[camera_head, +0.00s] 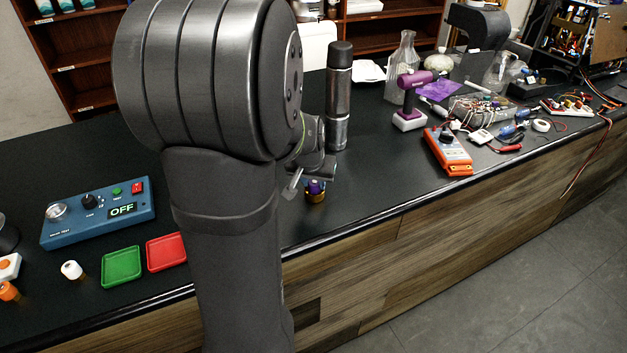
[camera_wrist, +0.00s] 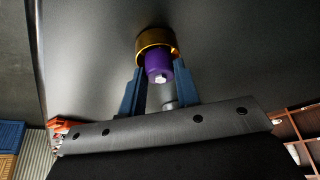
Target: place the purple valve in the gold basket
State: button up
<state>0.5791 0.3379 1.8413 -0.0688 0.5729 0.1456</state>
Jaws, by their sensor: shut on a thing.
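The purple valve (camera_head: 315,186) is at the gold basket (camera_head: 316,197) on the dark counter, just right of my arm. In the wrist view the purple valve (camera_wrist: 158,65) stands between my two blue fingers, with a pale tip facing the camera. The gold basket (camera_wrist: 152,40) shows as a ring around its far end. My gripper (camera_wrist: 160,82) is shut on the valve; in the head view my gripper (camera_head: 297,183) is partly hidden by my own arm. The valve's lower end is hidden, so I cannot tell how deep it sits in the basket.
A dark cylinder (camera_head: 339,95) stands upright just behind the basket. A blue OFF box (camera_head: 98,212), a green tray (camera_head: 121,267) and a red tray (camera_head: 167,252) lie left of my arm. An orange meter (camera_head: 448,151) lies right. The counter's front edge is close.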

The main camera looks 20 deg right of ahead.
jog(key=shift+f, duration=0.15)
jog(key=o, duration=1.1)
jog(key=shift+c, duration=0.2)
jog(key=v, duration=1.2)
jog(key=x, duration=1.2)
jog(key=shift+r, duration=1.45)
